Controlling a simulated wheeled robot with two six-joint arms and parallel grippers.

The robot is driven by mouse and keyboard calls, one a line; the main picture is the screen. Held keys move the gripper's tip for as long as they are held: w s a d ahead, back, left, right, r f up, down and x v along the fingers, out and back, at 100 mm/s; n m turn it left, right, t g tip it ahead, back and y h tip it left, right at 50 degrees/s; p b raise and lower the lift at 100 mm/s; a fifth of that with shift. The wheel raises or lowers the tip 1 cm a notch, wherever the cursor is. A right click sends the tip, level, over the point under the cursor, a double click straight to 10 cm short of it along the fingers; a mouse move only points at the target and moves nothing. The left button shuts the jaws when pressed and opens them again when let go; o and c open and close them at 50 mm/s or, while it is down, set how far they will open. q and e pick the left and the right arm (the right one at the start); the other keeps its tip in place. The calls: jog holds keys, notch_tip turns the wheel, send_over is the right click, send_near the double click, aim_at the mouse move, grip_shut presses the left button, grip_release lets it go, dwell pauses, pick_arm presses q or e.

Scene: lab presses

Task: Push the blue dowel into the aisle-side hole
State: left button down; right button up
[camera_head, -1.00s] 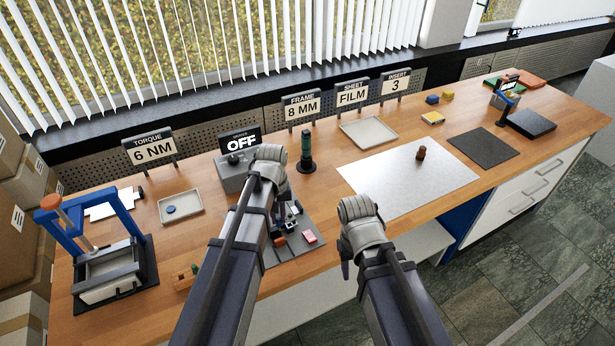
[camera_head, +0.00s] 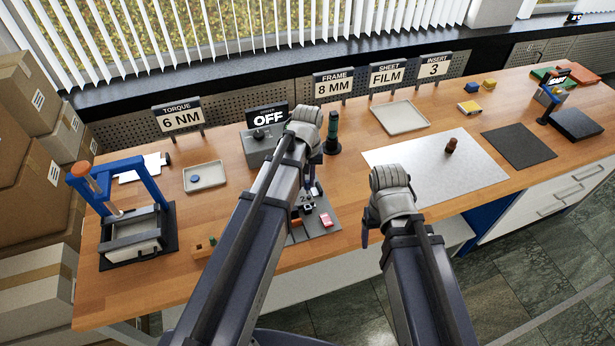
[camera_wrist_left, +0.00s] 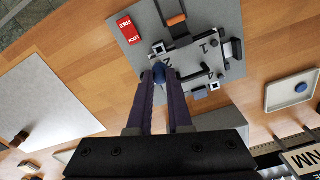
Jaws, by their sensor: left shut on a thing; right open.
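My left gripper (camera_wrist_left: 160,95) is shut on the blue dowel (camera_wrist_left: 159,71), whose rounded blue end shows between the fingertips in the left wrist view. The dowel appears over the grey fixture plate (camera_wrist_left: 222,22), close to a small square-ended block and the mark 2. I cannot tell whether the dowel touches the fixture or is in a hole, and the aisle-side hole is not clearly visible. In the head view the left arm covers most of the fixture plate (camera_head: 325,233) and the dowel. My right gripper (camera_head: 367,236) is open and empty near the bench's front edge.
A red LOCK/FREE tag (camera_wrist_left: 130,30) lies on the plate. A blue-framed press (camera_head: 120,200) stands at left. A tray (camera_head: 217,178) holds a blue disc. A dark green cylinder (camera_head: 333,133) stands behind the left gripper. A pale sheet (camera_head: 470,177) lies at right.

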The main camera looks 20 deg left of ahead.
aim_at(307, 186)
pick_arm(q)
jog(key=shift+f, duration=0.1)
notch_tip(307, 186, down, 6)
jog(key=b, duration=0.5)
jog(key=shift+b, duration=0.4)
jog(key=shift+f+b, duration=1.9)
jog(key=shift+b, duration=0.2)
dwell(0.8)
jog(key=c, duration=0.8)
grip_release()
jog(key=shift+o, duration=0.2)
jog(key=shift+r, duration=0.2)
notch_tip(307, 186, up, 8)
jog(key=p, duration=0.8)
jog(key=shift+f, duration=0.15)
jog(key=shift+s+f, duration=0.1)
jog(key=s+d+f+m+y+b, duration=0.1)
jog(key=s+d+m, duration=0.6)
jog(key=s+d, duration=0.3)
jog(key=s, duration=0.4)
jog(key=shift+d+f+b, duration=0.25)
jog(key=shift+f+b, duration=0.05)
jog(key=shift+b, duration=0.1)
